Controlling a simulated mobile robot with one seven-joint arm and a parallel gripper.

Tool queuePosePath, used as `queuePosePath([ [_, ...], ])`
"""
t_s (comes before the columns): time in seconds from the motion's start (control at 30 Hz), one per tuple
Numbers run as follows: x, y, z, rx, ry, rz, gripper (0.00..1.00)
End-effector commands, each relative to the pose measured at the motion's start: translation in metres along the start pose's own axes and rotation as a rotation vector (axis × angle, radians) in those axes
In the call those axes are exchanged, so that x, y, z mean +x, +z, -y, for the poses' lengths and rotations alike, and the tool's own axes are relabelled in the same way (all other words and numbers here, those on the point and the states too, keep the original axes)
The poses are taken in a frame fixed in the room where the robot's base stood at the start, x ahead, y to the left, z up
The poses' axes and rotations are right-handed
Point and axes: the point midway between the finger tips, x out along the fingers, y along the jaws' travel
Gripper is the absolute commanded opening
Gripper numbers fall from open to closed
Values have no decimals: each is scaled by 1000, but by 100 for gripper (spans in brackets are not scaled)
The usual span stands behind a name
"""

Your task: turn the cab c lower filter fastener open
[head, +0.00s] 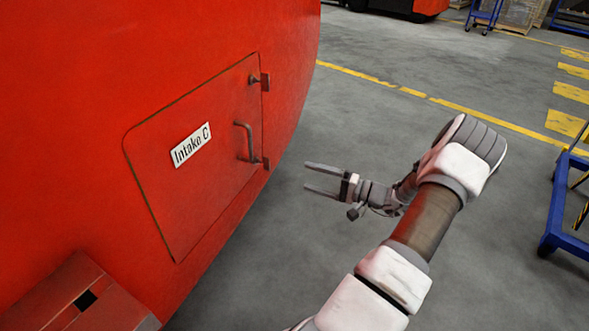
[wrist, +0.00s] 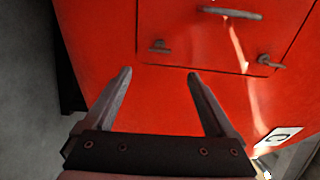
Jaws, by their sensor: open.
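The cab C filter hatch (head: 215,125) is a red panel labelled "Intake C", shut flush in the red nosecone. The lower fastener (head: 266,162) is a small dark piece at its right edge, below the upper fastener (head: 264,82). In the wrist view the hatch lies turned on its side; the lower fastener appears to be the left one (wrist: 158,46), the upper the right one (wrist: 268,62). My gripper (head: 307,178) is open and empty, to the right of the lower fastener and apart from it. Its fingertips (wrist: 158,75) point toward the hatch edge.
A grey bar handle (head: 241,140) stands out from the hatch near the fasteners. A red stepped block (head: 75,300) is at the lower left. The grey floor around my arm is clear; a blue cart frame (head: 565,215) stands at far right.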

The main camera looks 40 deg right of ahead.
Motion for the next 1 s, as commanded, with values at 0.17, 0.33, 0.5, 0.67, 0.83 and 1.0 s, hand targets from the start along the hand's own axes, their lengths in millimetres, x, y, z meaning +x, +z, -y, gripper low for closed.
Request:
queuePosePath([
  [0.17,-18,0,1,0,-1,0,90],
  [0.33,-23,0,0,0,0,0,90],
  [0.5,-22,0,0,-1,0,0,90],
  [0.67,-22,0,0,-1,0,0,90],
  [0.83,-22,0,0,-1,0,1,90],
  [1.0,-7,6,14,-15,29,41,90],
])
